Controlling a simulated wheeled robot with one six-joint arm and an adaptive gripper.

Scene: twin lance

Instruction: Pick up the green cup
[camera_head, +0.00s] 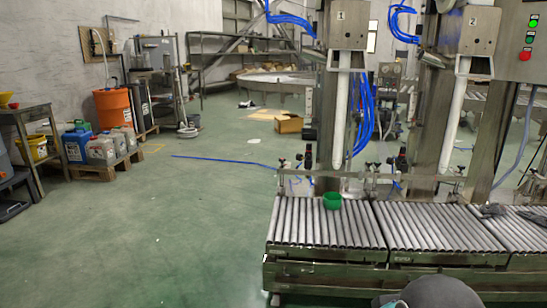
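The green cup (332,201) stands on the metal roller conveyor (320,228), near its back edge and below the first filling lance (341,120). The cup is small in the picture and seems upright. It is apart from the tip of the lance, which hangs above it.
A second lance (453,130) hangs to the right. Dark gloves (490,211) lie on the conveyor's right part. Thin valves and pipes (372,168) line its back edge. Jugs on a pallet (92,171) stand at the left. The green floor (170,230) in front is open.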

